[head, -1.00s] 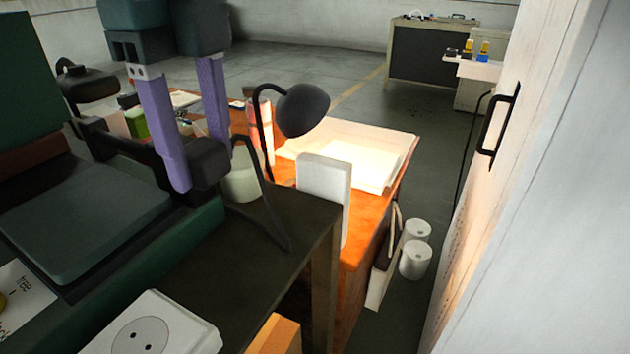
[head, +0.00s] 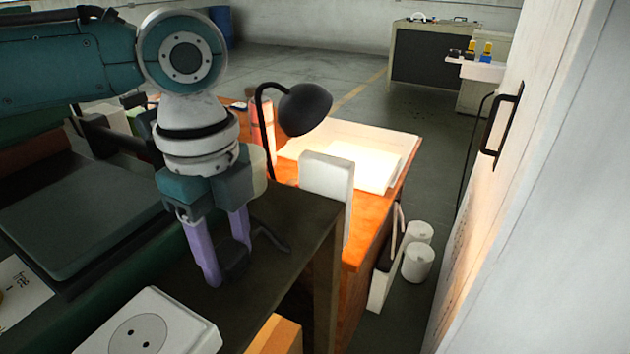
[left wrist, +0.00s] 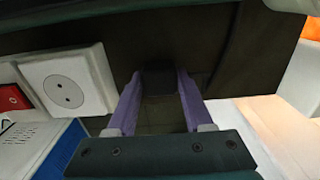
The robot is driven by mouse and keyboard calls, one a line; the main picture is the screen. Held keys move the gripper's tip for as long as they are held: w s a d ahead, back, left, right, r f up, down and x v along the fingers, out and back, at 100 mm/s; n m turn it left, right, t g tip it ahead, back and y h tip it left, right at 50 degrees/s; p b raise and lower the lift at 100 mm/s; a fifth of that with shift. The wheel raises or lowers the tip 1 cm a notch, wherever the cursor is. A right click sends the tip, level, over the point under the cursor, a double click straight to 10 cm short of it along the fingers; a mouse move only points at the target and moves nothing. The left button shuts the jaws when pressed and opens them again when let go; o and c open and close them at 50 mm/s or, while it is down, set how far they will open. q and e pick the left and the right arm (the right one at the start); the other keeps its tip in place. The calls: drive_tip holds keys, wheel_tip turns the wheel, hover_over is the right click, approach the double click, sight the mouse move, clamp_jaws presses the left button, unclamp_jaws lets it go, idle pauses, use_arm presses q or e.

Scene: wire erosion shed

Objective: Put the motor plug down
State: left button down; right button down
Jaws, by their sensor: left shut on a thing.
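The motor plug (head: 235,262) is a small black block. My left gripper (head: 226,264) points down with its purple fingers shut on the plug, low over the dark bench top (head: 300,222). A short black cord runs from beside the plug to the right along the bench. I cannot tell for sure whether the plug touches the bench. In the left wrist view the dark plug (left wrist: 160,80) sits between the purple fingertips, against the dark surface. My right gripper is out of view.
A white socket box (head: 150,325) stands near the front edge, left of the gripper. A black lamp (head: 304,108) and a white upright block (head: 325,178) stand behind, by an orange table (head: 385,215). Bare bench top lies around the plug. The bench's right edge is close.

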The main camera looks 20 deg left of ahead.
sight(226, 250)
use_arm(q)
drive_tip(key=shift+f, duration=0.55)
drive_tip(key=shift+c, duration=1.5)
unclamp_jaws()
drive_tip(key=shift+r, duration=0.1)
wheel_tip(226, 250, up, 13)
drive_tip(key=p, duration=0.1)
